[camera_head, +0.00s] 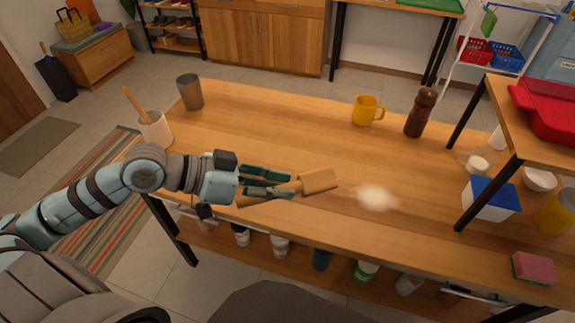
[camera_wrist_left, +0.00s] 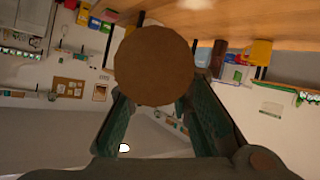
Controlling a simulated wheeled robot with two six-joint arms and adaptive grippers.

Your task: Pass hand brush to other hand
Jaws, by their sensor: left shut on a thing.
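The hand brush (camera_head: 320,181) is wooden, with a broad tan head pointing right and a handle running back to the left. My left gripper (camera_head: 288,184), with green-padded fingers, is shut on its handle near the front edge of the table. In the left wrist view, a round brown part of the brush (camera_wrist_left: 153,65) fills the space between the fingers. The fingers hide part of the handle. My right gripper is in neither view.
A white blurry patch (camera_head: 376,196) lies on the wooden table (camera_head: 270,125) right of the brush. A yellow mug (camera_head: 367,111) and brown pepper mill (camera_head: 421,112) stand behind. A metal cup (camera_head: 190,92) and white crock (camera_head: 155,129) are left. A raised shelf (camera_head: 490,110) stands right.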

